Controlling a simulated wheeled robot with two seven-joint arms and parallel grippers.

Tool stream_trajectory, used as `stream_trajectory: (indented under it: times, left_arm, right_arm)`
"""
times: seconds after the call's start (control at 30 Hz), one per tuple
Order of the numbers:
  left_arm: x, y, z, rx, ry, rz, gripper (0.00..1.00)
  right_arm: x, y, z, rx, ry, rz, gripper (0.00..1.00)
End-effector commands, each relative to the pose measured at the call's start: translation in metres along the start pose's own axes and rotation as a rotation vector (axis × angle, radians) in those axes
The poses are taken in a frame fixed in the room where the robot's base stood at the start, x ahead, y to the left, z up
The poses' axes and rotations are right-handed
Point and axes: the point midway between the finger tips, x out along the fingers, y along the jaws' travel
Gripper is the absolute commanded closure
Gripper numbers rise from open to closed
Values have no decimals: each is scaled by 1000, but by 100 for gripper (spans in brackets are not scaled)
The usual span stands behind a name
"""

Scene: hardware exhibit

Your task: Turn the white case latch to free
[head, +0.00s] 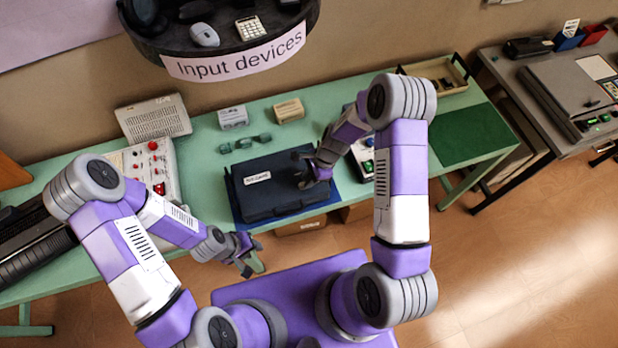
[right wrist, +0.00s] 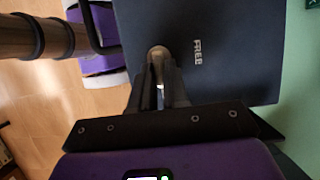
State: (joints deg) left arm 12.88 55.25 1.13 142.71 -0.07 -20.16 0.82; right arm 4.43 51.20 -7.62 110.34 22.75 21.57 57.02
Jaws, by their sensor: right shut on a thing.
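A dark navy case (head: 275,188) with a white label lies on a blue mat (head: 325,200) on the green bench. In the right wrist view its dark face (right wrist: 225,50) carries the word FREE. A pale rounded latch (right wrist: 157,52) sits between the fingertips of my right gripper (right wrist: 158,85), to the left of that word. My right gripper (head: 303,172) is shut on the latch at the right part of the case and hides it in the head view. My left gripper (head: 248,262) hangs in front of the bench edge, away from the case; its jaw opening is unclear.
Behind the case stand small boxes (head: 233,117) and green pieces (head: 245,143). A control box with a red button (head: 158,175) is at the left, a device (head: 365,157) close on the right. A round shelf (head: 228,40) overhangs the bench. The green mat (head: 470,135) is clear.

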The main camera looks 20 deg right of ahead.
Motion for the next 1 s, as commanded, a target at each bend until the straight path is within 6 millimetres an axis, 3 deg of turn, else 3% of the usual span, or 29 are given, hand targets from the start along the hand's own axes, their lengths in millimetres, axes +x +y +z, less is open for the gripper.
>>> stream_trajectory:
  times: [0.37, 1.0]
  left_arm:
    - [6, -2, 0, 0, 0, 0, 62]
    - [32, -12, -1, 0, 0, 0, 62]
  right_arm:
    - [1, -5, 0, -165, 0, 67, 100]
    - [4, -17, 6, -719, 2, 296, 100]
